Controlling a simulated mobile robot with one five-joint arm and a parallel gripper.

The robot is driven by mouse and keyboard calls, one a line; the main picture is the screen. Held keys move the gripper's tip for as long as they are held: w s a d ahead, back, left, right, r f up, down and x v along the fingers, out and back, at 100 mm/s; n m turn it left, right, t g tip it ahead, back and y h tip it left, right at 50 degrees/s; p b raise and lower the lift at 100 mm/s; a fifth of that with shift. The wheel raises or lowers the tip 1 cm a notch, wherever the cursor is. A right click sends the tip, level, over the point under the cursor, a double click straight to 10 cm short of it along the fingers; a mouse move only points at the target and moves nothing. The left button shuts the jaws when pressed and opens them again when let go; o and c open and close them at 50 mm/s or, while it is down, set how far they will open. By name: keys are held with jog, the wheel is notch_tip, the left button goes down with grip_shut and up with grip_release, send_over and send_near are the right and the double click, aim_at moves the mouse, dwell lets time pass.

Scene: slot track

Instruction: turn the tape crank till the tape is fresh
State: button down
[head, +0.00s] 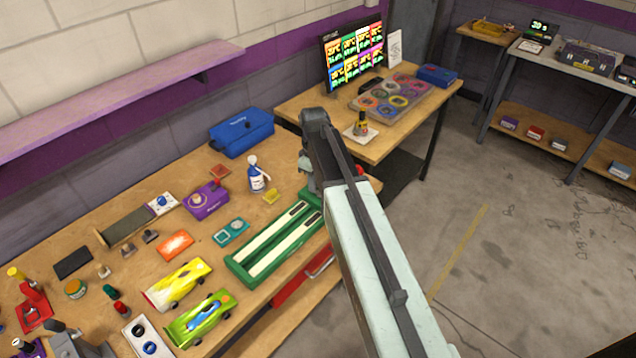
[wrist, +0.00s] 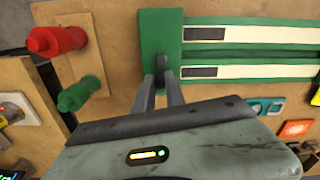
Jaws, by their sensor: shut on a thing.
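The green tape unit (head: 238,268) lies on the bench in the head view, with two long pale tape strips (head: 279,255) side by side. In the wrist view its green end block (wrist: 158,25) is at top centre, and the strips (wrist: 265,35) run right from it, each with a dark patch near the block. My gripper (wrist: 161,88) is shut on the small dark crank handle (wrist: 160,62) at the block's lower edge. The fingers partly cover the handle. In the head view my arm hides the crank.
In the wrist view, a red knob (wrist: 55,40) and a green knob (wrist: 80,93) sit on a wooden board left of my fingers. In the head view, a spray bottle (head: 257,175), a yellow car (head: 178,285) and a green car (head: 202,318) stand on the bench. Floor is clear at right.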

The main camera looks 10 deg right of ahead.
jog(key=m, duration=0.3)
jog(key=d+m, duration=0.1)
jog(key=m, duration=0.1)
jog(key=shift+w+m, duration=0.3)
jog(key=shift+w, duration=0.05)
jog(key=m, duration=0.2)
jog(key=d+m, duration=0.1)
jog(key=m, duration=0.1)
jog(key=shift+s+m, duration=0.1)
jog(key=shift+m, duration=0.2)
jog(key=m, duration=0.1)
jog(key=d+m, duration=0.1)
jog(key=m, duration=0.3)
jog(key=shift+s+d, duration=0.15)
jog(key=shift+s, duration=0.2)
jog(key=shift+s+d+m, duration=0.15)
jog(key=shift+s+m, duration=0.1)
jog(key=shift+m, duration=0.95)
jog(key=shift+s+d+m, duration=0.1)
jog(key=shift+s+m, duration=0.1)
jog(key=shift+m, duration=1)
jog(key=c, duration=1.4)
grip_release()
jog(key=shift+o, duration=0.2)
